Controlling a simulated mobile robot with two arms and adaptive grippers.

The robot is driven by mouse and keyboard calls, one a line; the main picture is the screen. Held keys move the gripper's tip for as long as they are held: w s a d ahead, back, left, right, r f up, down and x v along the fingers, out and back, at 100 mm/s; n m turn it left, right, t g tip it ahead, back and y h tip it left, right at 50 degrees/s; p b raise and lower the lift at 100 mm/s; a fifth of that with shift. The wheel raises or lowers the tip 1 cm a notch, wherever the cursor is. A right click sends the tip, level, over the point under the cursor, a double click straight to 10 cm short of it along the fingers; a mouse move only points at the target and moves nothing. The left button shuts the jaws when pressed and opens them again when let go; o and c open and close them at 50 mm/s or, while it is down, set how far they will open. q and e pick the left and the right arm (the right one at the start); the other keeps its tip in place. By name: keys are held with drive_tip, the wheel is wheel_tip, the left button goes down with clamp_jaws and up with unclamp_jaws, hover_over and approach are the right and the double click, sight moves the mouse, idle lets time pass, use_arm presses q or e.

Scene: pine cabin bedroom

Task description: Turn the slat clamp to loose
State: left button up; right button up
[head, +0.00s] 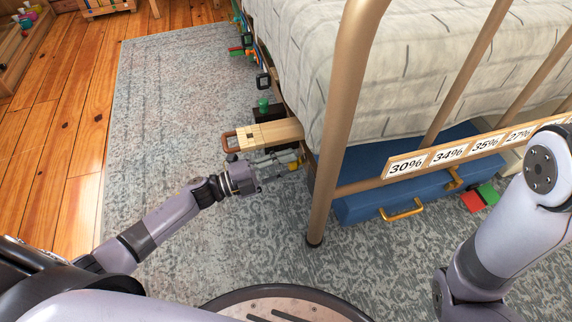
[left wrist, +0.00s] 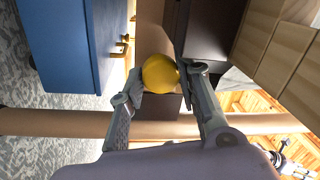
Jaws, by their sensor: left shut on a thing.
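My left gripper (head: 290,162) reaches the side of the bed frame near its corner post, just below a pale wooden board (head: 275,132) that sticks out. In the left wrist view, my left gripper (left wrist: 162,85) is shut on a round yellow knob (left wrist: 161,73), one finger on each side. The knob sits in front of a brown part of the bed frame. I cannot tell which way the clamp is turned, as its body is mostly hidden. My right arm shows at the right, but its gripper is out of view.
The tan metal bed post (head: 326,180) stands close to my left gripper. A blue drawer (head: 365,203) with yellow handles is under the bed. A green knob (head: 263,104) on a dark block is behind the board. The rug (head: 175,130) at the left is clear.

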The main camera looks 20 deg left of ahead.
use_arm(q)
drive_tip(key=shift+w+a+m+h+b, duration=0.1)
drive_tip(key=shift+m+h+b, duration=0.3)
drive_tip(key=shift+m, duration=2)
drive_tip(key=o, duration=0.8)
drive_tip(key=shift+o, duration=0.3)
drive_tip(key=v, duration=1.2)
drive_tip(key=shift+r, duration=0.25)
